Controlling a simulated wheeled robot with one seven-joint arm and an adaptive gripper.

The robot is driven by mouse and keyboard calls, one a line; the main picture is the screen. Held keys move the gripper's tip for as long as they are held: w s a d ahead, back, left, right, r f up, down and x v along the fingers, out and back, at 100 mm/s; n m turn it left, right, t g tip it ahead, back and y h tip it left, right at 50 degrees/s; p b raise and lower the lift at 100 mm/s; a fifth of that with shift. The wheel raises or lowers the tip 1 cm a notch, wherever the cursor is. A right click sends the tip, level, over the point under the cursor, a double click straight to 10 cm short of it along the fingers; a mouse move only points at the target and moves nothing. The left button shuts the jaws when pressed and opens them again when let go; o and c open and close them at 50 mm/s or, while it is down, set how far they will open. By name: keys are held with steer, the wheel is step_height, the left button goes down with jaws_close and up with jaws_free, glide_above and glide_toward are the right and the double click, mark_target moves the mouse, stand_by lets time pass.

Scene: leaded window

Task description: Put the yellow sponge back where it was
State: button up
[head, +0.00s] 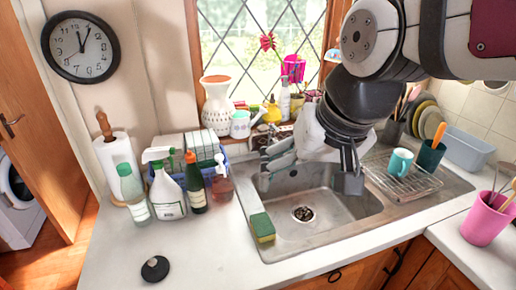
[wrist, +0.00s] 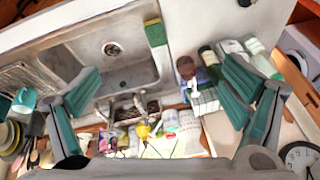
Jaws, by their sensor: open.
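The sponge (head: 262,228), yellow with a green top, lies on the front left rim of the sink (head: 330,205). It also shows in the wrist view (wrist: 155,32), beside the basin at the top, with its green face up. My gripper (head: 314,168) is above the back of the sink, behind and to the right of the sponge and apart from it. In the wrist view its two fingers (wrist: 158,98) are spread wide with nothing between them. My arm hides part of the sink's back edge and the faucet area.
Several bottles (head: 167,192) and a blue crate (head: 238,152) stand left of the sink. A teal mug (head: 400,161) sits on the drying rack (head: 410,183) at right. A pink cup (head: 486,218) holds utensils. The front left counter is mostly clear around a black stopper (head: 155,268).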

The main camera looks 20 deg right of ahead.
steer(key=shift+s+d+r+n+t+h, duration=0.15)
steer(key=shift+s+n, duration=0.35)
steer(key=shift+s, duration=0.25)
steer(key=shift+s+r+n+t+h, duration=0.1)
steer(key=shift+s+n+t, duration=0.1)
steer(key=shift+s+n, duration=0.45)
steer(key=shift+s+d+r+n+t+h, duration=0.15)
steer(key=shift+s+n, duration=0.2)
steer(key=shift+s, duration=0.5)
steer(key=shift+a, duration=0.1)
